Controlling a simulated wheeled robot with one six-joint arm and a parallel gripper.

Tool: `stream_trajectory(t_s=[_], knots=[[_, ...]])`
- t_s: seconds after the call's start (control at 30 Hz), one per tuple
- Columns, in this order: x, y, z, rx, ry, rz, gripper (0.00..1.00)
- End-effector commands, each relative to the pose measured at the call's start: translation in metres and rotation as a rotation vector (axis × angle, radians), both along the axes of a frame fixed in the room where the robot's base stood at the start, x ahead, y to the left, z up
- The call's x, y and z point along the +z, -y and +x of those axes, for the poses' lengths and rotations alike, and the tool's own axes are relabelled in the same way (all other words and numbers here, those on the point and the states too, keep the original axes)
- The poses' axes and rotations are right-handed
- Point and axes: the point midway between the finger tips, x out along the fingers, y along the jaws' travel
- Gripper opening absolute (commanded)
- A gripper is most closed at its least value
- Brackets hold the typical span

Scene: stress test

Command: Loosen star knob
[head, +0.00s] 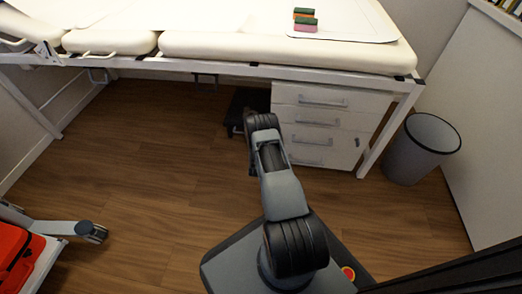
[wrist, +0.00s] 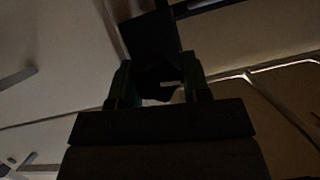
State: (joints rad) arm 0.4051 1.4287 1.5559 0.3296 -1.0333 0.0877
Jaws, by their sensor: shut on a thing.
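In the wrist view, my gripper (wrist: 159,88) has its two dark green fingers on either side of a dark, lobed thing, which I take to be the star knob (wrist: 157,75). The gripper is shut on it. The picture is very dark, so the knob's outline and turn angle are hard to tell. A dark block (wrist: 150,36) rises just beyond the knob. In the head view, my arm reaches forward to the underside of the padded couch. The gripper and knob are hidden there behind my arm and the couch edge.
The padded couch (head: 270,50) spans the back on a white frame. A white drawer unit (head: 318,120) stands under it, right of my arm. A grey bin (head: 420,150) stands farther right. A red case (head: 15,255) is at lower left. The wooden floor at left is mostly clear.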

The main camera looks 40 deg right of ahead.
Motion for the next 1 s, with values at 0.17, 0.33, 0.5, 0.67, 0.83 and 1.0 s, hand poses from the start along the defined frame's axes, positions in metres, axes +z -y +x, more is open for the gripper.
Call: stream_trajectory(t_s=[0.17,0.33,0.5,0.67,0.83,1.0], knots=[[-0.003,-0.0038,0.0,0.009,-0.061,-0.054,0.2],[-0.0031,-0.0033,-0.0003,0.008,-0.092,-0.086,0.2],[-0.0033,-0.0031,-0.0005,0.007,-0.106,-0.1,0.2],[-0.0034,-0.003,-0.0008,0.007,-0.109,-0.103,0.2],[-0.0035,-0.003,-0.0009,0.007,-0.11,-0.103,0.2],[-0.0032,-0.0027,-0.0008,0.006,-0.109,-0.103,0.53]])
